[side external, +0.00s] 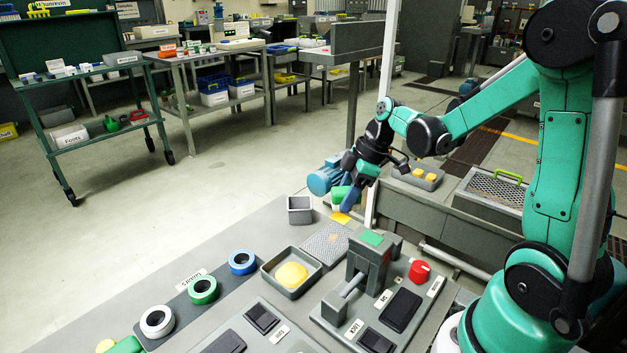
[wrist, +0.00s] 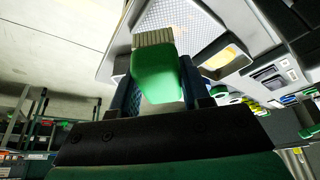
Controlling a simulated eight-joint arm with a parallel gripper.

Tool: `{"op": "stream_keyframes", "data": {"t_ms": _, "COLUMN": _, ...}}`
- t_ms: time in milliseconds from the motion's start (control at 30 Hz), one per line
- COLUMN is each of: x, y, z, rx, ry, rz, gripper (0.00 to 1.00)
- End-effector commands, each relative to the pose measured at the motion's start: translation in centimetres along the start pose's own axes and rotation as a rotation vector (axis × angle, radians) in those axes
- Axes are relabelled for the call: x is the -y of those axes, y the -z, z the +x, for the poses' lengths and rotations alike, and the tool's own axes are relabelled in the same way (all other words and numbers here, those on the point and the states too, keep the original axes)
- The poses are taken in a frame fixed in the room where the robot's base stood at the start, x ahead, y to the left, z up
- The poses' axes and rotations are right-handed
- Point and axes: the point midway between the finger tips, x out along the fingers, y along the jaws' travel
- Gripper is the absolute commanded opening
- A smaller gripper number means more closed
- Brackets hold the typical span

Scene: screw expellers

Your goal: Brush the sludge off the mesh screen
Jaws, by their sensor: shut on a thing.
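My gripper (side external: 350,196) is shut on a green brush (wrist: 156,76) with pale tan bristles. In the wrist view the gripper (wrist: 160,90) has a blue finger on each side of the brush, and the bristles lie over one edge of the grey mesh screen (wrist: 185,22). I cannot tell whether they touch it. In the side view the mesh screen (side external: 325,244) lies on the bench, below and left of my gripper. Its visible surface looks mostly bare. A yellow patch (side external: 340,217) shows just beyond the screen's far end, under the gripper; I cannot tell what it is.
A grey tray (side external: 270,281) with a yellow mass (side external: 291,275) adjoins the screen. A small grey bin (side external: 300,209) stands at the bench's far edge. A press-like stand (side external: 370,262) and a red knob (side external: 419,271) are to the right.

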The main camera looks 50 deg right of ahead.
Motion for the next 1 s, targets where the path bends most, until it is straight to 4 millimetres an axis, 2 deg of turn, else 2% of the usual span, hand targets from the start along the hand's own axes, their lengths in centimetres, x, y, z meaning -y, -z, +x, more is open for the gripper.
{"op": "stream_keyframes", "data": {"t_ms": 467, "x": 0.0, "y": -1.7, "z": 4.0, "rx": 0.0, "ry": 0.0, "rz": 0.0, "gripper": 0.0}}
{"op": "stream_keyframes", "data": {"t_ms": 567, "x": -0.1, "y": -2.3, "z": 5.5, "rx": 0.0, "ry": 0.0, "rz": 0.0, "gripper": 0.0}}
{"op": "stream_keyframes", "data": {"t_ms": 1000, "x": 2.9, "y": 0.4, "z": 6.7, "rx": 0.0, "ry": 0.002, "rz": -0.003, "gripper": 0.0}}
